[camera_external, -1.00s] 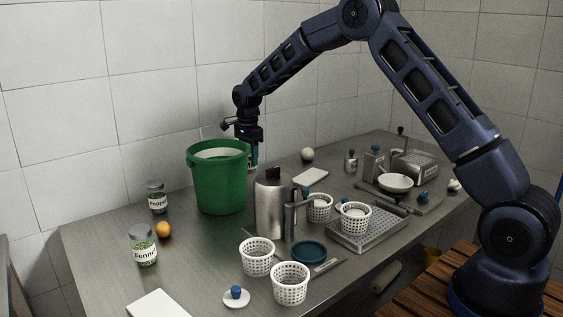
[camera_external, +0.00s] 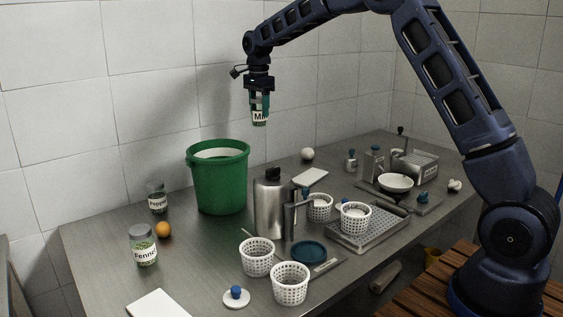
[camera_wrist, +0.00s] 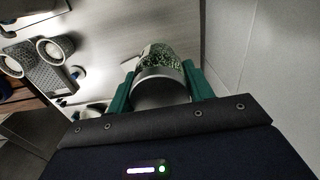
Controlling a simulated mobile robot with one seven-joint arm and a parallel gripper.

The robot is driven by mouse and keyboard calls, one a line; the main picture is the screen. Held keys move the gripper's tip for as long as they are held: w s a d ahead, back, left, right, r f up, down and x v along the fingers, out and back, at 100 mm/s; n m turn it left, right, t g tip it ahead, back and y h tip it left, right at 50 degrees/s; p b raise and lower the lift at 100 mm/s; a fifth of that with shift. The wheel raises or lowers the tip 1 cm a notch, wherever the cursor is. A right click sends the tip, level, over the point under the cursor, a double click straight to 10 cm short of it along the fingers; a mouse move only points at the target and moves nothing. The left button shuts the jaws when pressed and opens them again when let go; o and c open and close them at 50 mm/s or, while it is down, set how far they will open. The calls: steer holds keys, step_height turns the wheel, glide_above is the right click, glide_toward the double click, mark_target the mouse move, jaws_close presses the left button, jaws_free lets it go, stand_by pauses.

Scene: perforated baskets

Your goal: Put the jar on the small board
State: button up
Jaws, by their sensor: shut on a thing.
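My gripper (camera_external: 259,106) is shut on a jar (camera_external: 259,117) with a white label starting with "M" and a green lower part. It holds the jar upright, high above the table, behind and right of the green bucket. In the wrist view, the jar (camera_wrist: 158,88) sits between the two green fingers, its grey lid toward the camera and green contents beyond. A small white board (camera_external: 312,177) lies bare on the table right of the bucket, below and right of the jar. Another white board (camera_external: 157,304) lies at the front left edge.
The green bucket (camera_external: 219,183) and a steel flask (camera_external: 268,207) stand left of the small board. White perforated baskets (camera_external: 320,213) stand in front of it. A white ball (camera_external: 307,154) lies behind it. Two other jars (camera_external: 143,248) (camera_external: 157,200) stand at left. The wall is close behind.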

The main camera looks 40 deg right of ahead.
steer(key=s+d+n, duration=0.2)
steer(key=s+d, duration=0.8)
steer(key=d, duration=0.4)
glide_above(310, 175)
steer(key=f, duration=1.9)
steer(key=shift+s+a, duration=0.15)
steer(key=shift+s, duration=0.05)
steer(key=shift+f, duration=0.15)
steer(key=o, duration=1.1)
